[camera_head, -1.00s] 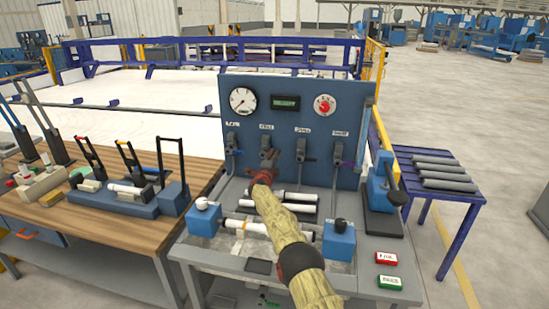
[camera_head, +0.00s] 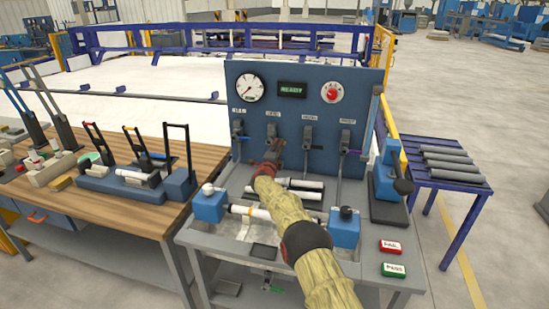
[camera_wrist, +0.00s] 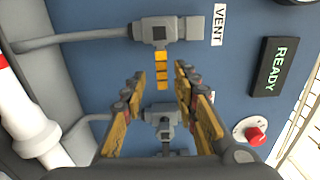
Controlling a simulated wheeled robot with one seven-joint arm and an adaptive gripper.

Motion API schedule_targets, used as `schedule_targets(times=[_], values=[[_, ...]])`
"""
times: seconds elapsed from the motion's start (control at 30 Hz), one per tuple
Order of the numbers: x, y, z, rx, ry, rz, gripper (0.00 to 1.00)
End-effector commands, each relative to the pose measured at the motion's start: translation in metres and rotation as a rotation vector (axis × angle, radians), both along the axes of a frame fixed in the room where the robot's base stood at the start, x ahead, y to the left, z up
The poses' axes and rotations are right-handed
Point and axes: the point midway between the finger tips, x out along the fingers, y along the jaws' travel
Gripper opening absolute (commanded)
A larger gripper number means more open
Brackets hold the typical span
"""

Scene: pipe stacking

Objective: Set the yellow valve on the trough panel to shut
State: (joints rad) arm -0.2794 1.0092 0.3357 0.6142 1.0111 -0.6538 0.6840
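The trough panel (camera_head: 340,160) is an upright blue board with a row of several valves. In the wrist view the yellow valve handle (camera_wrist: 161,72) sticks out from a grey valve body (camera_wrist: 165,30) beside a VENT label. The handle lies across the line of the grey pipe. My gripper (camera_wrist: 160,78) is open, with its fingertips on either side of the handle's end and a gap visible on both sides.
Another grey valve (camera_wrist: 160,120) shows between the fingers' bases. The READY display (camera_head: 291,90), a gauge (camera_head: 249,88) and a red knob (camera_head: 332,92) are above. White-and-dark pipes (camera_head: 300,185) and blue blocks (camera_head: 344,228) sit below. A blue lever press (camera_head: 388,180) stands right.

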Motion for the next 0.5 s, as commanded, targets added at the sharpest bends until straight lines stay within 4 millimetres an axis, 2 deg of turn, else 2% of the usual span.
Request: schedule_targets(times=[0.5], values=[[-0.06,0.017,0.0,0.0,0.0,0.001,0.3]])
